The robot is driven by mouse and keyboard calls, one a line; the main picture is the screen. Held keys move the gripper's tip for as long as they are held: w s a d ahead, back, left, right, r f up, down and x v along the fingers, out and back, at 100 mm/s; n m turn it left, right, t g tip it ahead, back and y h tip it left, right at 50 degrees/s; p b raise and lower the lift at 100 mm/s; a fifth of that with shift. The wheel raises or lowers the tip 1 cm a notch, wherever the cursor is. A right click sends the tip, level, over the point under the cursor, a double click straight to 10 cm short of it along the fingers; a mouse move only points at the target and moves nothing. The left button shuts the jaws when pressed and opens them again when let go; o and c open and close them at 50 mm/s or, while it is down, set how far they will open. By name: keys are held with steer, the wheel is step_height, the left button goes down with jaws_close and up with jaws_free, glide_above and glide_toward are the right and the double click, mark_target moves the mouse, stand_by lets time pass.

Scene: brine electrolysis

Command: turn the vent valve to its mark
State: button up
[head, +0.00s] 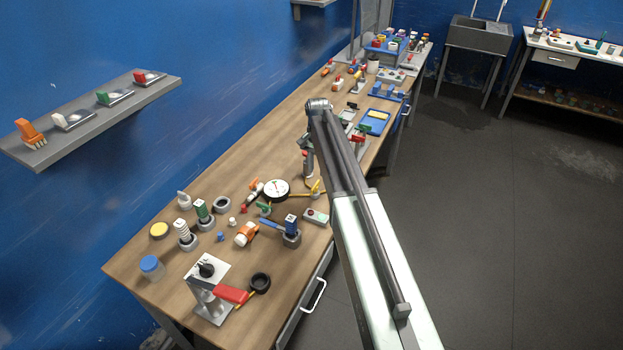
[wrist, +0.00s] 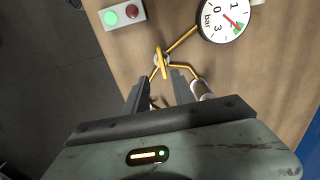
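The vent valve appears to be the yellow handle (wrist: 162,62) on a pale round hub, with yellow pipes meeting at it, in the wrist view. In the head view its yellow handle (head: 316,187) stands right of the gauge. My gripper (wrist: 160,80) is open, its two dark fingers apart on either side of the handle's near end. I cannot tell whether they touch it. In the head view my gripper (head: 308,165) hangs down just behind the valve. I cannot make out the valve's mark.
A white pressure gauge (wrist: 226,20) marked bar sits beside the valve; it also shows in the head view (head: 276,188). A box with a green and a red button (wrist: 122,13) is on the other side. A white cylinder (wrist: 203,91) is close to the right finger. Tools crowd the bench (head: 150,270).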

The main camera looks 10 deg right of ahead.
mark_target(315, 185)
steer(key=f+b, duration=0.7)
steer(key=f, duration=0.1)
steer(key=shift+a, duration=0.3)
steer(key=shift+r, duration=0.1)
